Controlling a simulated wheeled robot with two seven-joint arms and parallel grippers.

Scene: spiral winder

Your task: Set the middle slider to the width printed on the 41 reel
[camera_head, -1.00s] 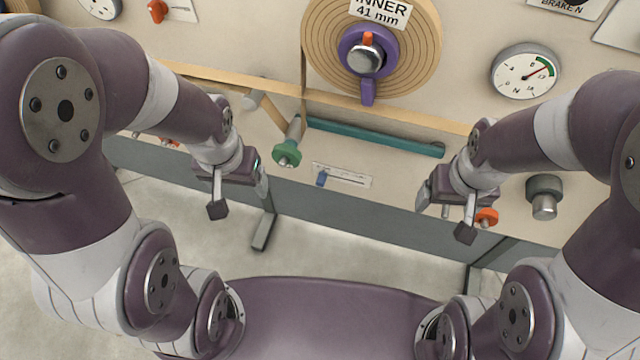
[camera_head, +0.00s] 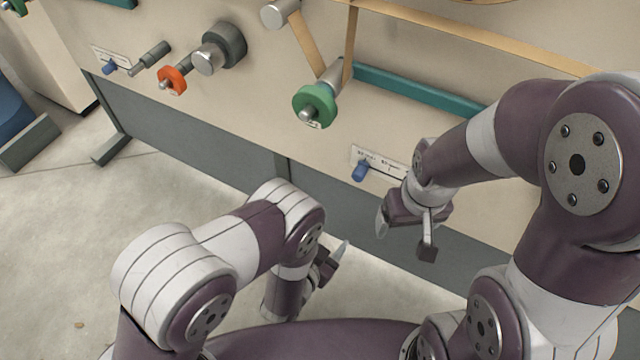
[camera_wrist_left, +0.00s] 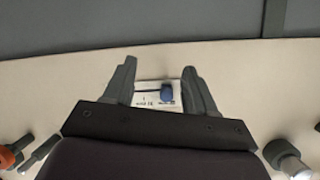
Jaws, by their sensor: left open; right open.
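The middle slider has a white scale plate (camera_head: 390,165) and a blue knob (camera_head: 360,171) near the plate's left end. My left gripper (camera_head: 337,262) is open, below and in front of it in the head view. In the left wrist view the blue knob (camera_wrist_left: 166,91) and the upside-down plate (camera_wrist_left: 145,93) show between the open fingers; I cannot tell whether they touch. My right gripper (camera_head: 403,237) is open and empty, below and right of the plate. The 41 reel's label is out of view now; the earlier head frame reads "INNER 41 mm".
A green knob (camera_head: 315,105) and teal bar (camera_head: 420,92) are above the slider. Further left are an orange knob (camera_head: 172,80), a grey knob (camera_head: 218,50) and another slider with a blue knob (camera_head: 110,68).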

